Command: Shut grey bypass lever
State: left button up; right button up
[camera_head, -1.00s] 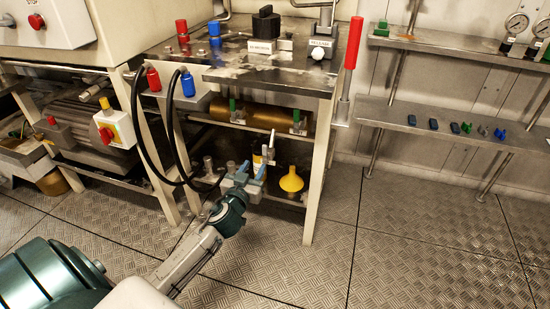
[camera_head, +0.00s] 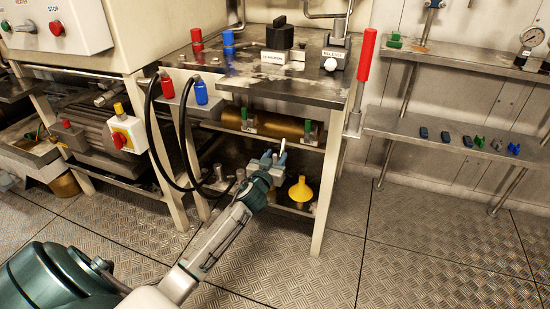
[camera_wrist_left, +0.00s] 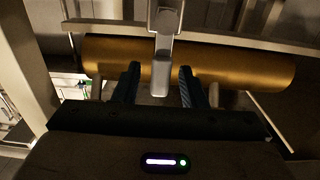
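The grey bypass lever (camera_wrist_left: 162,70) hangs down in front of a brass cylinder in the left wrist view. In the head view its pale handle (camera_head: 283,146) shows small, under the bench. My left gripper (camera_head: 274,158) reaches in low under the bench, at the lever. In the left wrist view the gripper (camera_wrist_left: 160,72) is open, one dark finger on each side of the lever's lower end, with gaps showing on both sides. Whether the lever end is deep between the fingers is hard to tell. My right gripper is not in view.
The brass cylinder (camera_head: 265,124) with green-handled valves lies just behind and above. A yellow funnel (camera_head: 300,190) stands right of my gripper. Bench legs (camera_head: 328,195) flank the space, and black hoses (camera_head: 186,140) loop down at left. The floor in front is clear.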

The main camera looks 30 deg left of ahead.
pick_arm(q)
grip_shut()
jog(key=shift+d, duration=0.1)
jog(key=w+d+f+m, duration=0.1)
jog(key=d+f+m, duration=0.4)
jog(key=m, duration=1.2)
jog(key=shift+w+d+f+m, duration=0.15)
jog(key=shift+d+f+m, duration=0.05)
jog(key=shift+f+m, duration=0.1)
dwell(0.5)
